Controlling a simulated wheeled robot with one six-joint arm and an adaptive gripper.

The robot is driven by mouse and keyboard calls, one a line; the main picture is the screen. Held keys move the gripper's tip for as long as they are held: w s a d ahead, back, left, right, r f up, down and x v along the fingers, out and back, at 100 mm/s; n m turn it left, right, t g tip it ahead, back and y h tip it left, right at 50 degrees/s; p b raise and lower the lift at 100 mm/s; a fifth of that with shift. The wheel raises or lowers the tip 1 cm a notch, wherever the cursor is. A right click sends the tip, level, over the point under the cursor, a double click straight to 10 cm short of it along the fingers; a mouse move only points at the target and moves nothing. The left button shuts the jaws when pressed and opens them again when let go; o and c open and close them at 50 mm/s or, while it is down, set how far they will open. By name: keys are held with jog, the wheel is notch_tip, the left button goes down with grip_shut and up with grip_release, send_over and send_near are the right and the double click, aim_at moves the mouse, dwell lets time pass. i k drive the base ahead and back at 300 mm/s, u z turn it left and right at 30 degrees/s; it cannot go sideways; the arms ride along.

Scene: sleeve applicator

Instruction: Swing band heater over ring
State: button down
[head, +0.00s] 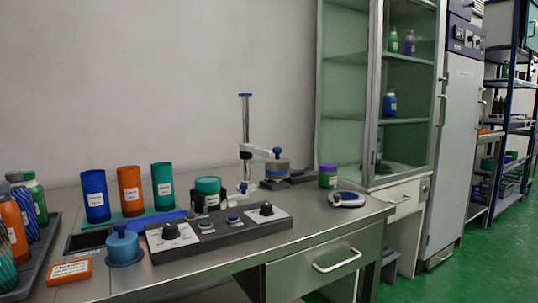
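A white upright post (246,125) with a blue cap stands on the bench. A white arm (258,150) with a blue knob runs from it to the right. A short grey drum (277,170), which looks like the band heater, sits at the end of this arm at the back of the bench. A dark jar with a teal lid (207,185) stands left of the post, apart from the drum. I cannot clearly make out the ring; it may be at this jar. My gripper is not in view.
A control panel (220,234) with black knobs lies in front of the post. Blue, orange and teal sleeves (130,190) stand at left, near a blue pot (123,244). A purple-lidded jar (328,176) and a round white-and-blue item (347,199) are at right. A glass cabinet (400,90) stands behind.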

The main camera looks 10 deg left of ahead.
aim_at(277, 167)
jog(key=k, duration=0.5)
jog(key=u, duration=1.5)
jog(key=i, duration=1.05)
jog(key=z, duration=1.8)
